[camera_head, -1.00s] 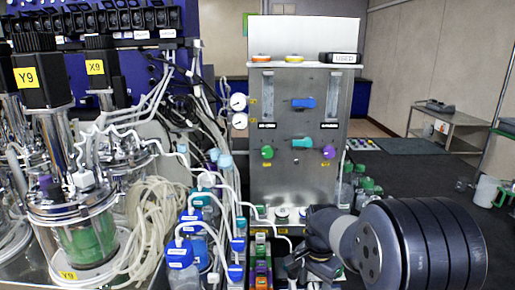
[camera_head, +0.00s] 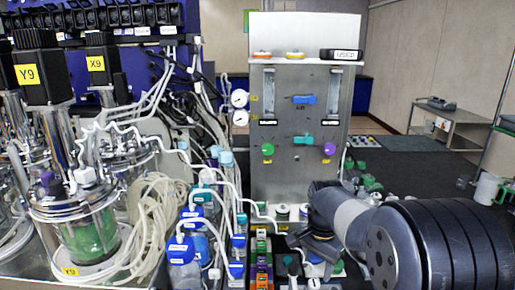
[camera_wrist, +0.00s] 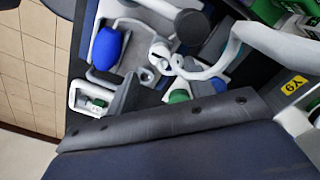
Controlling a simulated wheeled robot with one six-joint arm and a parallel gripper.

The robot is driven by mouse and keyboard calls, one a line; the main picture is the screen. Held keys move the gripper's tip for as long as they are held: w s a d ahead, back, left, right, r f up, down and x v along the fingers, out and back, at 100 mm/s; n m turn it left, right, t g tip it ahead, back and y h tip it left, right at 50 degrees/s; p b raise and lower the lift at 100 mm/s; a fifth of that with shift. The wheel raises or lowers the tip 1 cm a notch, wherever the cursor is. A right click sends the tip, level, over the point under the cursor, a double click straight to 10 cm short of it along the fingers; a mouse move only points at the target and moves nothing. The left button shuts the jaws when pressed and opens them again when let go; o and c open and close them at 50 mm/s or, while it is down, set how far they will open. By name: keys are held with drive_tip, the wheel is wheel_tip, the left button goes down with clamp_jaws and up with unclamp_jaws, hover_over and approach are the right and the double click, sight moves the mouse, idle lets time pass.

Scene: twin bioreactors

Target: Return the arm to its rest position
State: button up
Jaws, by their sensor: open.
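My arm (camera_head: 440,243) fills the lower right of the head view, a thick dark ribbed link joined to a light grey link. It bends at a dark wrist joint in front of the steel gas panel. My gripper (camera_head: 308,248) is below that joint, dark and small, low over the bench near the panel's foot. It is open, and I see nothing held in it. Its fingertips are hard to pick out against the clutter. In the wrist view a large dark blue-grey surface fills the bottom, with bottles and tubing above it.
The gas panel (camera_head: 290,185) stands just behind my wrist. Blue-capped bottles (camera_head: 182,248) with white tubes stand left of my gripper. The Y9 bioreactor (camera_head: 85,215) is at the far left. A trolley (camera_head: 450,125) stands at the back right, with open dark floor before it.

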sight(314, 283)
wheel_tip(314, 283, up, 6)
drive_tip(key=f, duration=0.1)
wheel_tip(314, 283, down, 11)
drive_tip(key=shift+r, duration=0.15)
drive_tip(key=n+b, duration=0.1)
drive_tip(key=n, duration=0.3)
drive_tip(key=shift+r, duration=0.1)
drive_tip(key=n+b, duration=0.2)
drive_tip(key=n, duration=0.3)
drive_tip(key=n+b, duration=0.2)
drive_tip(key=n, duration=0.2)
drive_tip(key=shift+n, duration=0.3)
drive_tip(key=n+b, duration=0.3)
drive_tip(key=n, duration=0.1)
drive_tip(key=shift+n, duration=0.3)
drive_tip(key=shift+r+p, duration=0.55)
drive_tip(key=shift+r, duration=1.8)
drive_tip(key=shift+r, duration=0.1)
